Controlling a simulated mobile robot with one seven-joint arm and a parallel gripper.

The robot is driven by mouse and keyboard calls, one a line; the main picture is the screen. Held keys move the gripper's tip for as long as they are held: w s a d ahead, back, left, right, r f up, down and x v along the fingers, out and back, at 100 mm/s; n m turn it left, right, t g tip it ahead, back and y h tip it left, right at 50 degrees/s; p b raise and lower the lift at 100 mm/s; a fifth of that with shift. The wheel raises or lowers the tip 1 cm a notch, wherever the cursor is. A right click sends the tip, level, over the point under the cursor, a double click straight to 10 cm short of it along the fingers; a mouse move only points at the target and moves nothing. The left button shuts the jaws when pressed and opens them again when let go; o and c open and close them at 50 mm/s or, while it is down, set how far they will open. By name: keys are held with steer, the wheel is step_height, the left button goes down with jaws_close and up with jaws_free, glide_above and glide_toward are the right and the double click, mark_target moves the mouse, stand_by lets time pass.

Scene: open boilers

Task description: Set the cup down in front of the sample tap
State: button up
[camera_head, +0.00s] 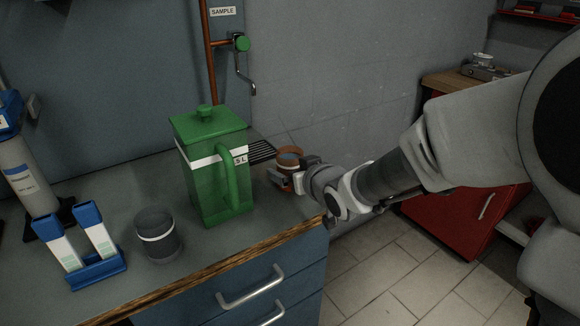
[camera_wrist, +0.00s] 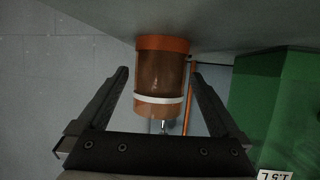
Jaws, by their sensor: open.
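An orange-brown cup (camera_head: 290,154) with a white band stands on the worktop near its right end, beside the dark slotted grate (camera_head: 262,150). It also shows in the wrist view (camera_wrist: 160,80), where the picture appears upside down and the cup's end meets the worktop. My gripper (camera_head: 291,172) is open, with one finger on each side of the cup; gaps show between the fingers and cup in the wrist view. The sample tap (camera_head: 241,43), with a green knob and a hooked spout, is on a copper pipe above and left of the cup, under a SAMPLE label (camera_head: 223,11).
A green lidded jug (camera_head: 205,165) stands just left of the cup, partly hiding the grate. A grey cup (camera_head: 157,236) and a blue holder (camera_head: 97,272) with white packs stand further left. The worktop's wooden edge (camera_head: 230,265) runs along the front. A red cabinet (camera_head: 450,215) is at right.

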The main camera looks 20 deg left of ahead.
steer(key=p+v, duration=0.2)
steer(key=v, duration=0.8)
steer(key=shift+d+p, duration=0.1)
steer(key=shift+p, duration=0.3)
steer(key=s+d+r+m+h, duration=0.15)
steer(key=d+h, duration=0.25)
steer(key=d, duration=0.4)
steer(key=s+d+r+m+h, duration=0.1)
steer(key=d+r+m+h, duration=0.15)
steer(key=d, duration=0.55)
steer(key=s+d+m+g+h, duration=0.1)
steer(key=s+d, duration=0.3)
steer(key=s, duration=0.4)
steer(key=s+d+m+g+h, duration=0.1)
steer(key=s+d+m+g, duration=0.2)
steer(key=s, duration=0.5)
steer(key=shift+d+f+g, duration=0.2)
steer(key=shift+d+g, duration=0.1)
steer(key=shift+d, duration=0.45)
step_height(320, 180, up, 16)
steer(key=p, duration=1.6)
